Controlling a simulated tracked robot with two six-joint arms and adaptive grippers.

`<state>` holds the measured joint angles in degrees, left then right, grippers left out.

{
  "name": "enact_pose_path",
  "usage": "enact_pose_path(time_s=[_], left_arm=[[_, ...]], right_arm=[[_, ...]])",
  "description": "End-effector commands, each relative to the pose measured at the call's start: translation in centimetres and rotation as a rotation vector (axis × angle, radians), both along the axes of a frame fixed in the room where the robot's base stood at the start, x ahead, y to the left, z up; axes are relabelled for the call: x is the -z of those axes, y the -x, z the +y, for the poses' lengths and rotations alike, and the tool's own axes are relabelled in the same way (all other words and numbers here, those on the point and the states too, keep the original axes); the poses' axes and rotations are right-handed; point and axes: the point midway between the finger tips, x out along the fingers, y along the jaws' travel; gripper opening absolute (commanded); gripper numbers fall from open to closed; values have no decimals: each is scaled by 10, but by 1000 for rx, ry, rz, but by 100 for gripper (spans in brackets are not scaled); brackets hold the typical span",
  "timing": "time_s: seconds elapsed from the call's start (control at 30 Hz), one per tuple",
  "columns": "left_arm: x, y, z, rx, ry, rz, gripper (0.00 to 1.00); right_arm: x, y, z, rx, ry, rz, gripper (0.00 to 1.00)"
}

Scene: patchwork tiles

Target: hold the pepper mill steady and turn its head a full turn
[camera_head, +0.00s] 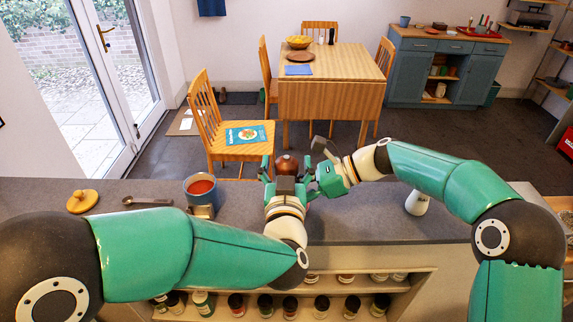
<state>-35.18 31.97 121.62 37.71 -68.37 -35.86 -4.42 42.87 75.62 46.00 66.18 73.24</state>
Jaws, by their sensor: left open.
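The pepper mill shows only as a rounded dark reddish-brown head (287,164) above the worktop, between my two grippers. Its lower part is hidden behind my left gripper. My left gripper (286,170) points away from me, its fingers spread to either side of the mill head. It is open; I cannot tell whether it touches the mill. My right gripper (316,160) comes in from the right, close beside the mill and the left gripper's right finger. The overlap hides whether its jaws are open or shut.
Jars fill the shelf below. A dining table (330,97) stands beyond.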

Motion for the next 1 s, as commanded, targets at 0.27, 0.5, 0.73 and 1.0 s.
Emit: enact_pose_path(time_s=[0.27, 0.5, 0.73, 1.0], left_arm=[[0, 0, 0, 0, 0, 0, 58], [0, 0, 0, 0, 0, 0, 18], [0, 0, 0, 9, 2, 0, 13], [-1, -1, 2, 97, 2, -3, 13]], right_arm=[[0, 0, 0, 0, 0, 0, 22], [0, 0, 0, 0, 1, 0, 22], [0, 0, 0, 0, 1, 0, 22], [0, 0, 0, -2, 1, 1, 22]])
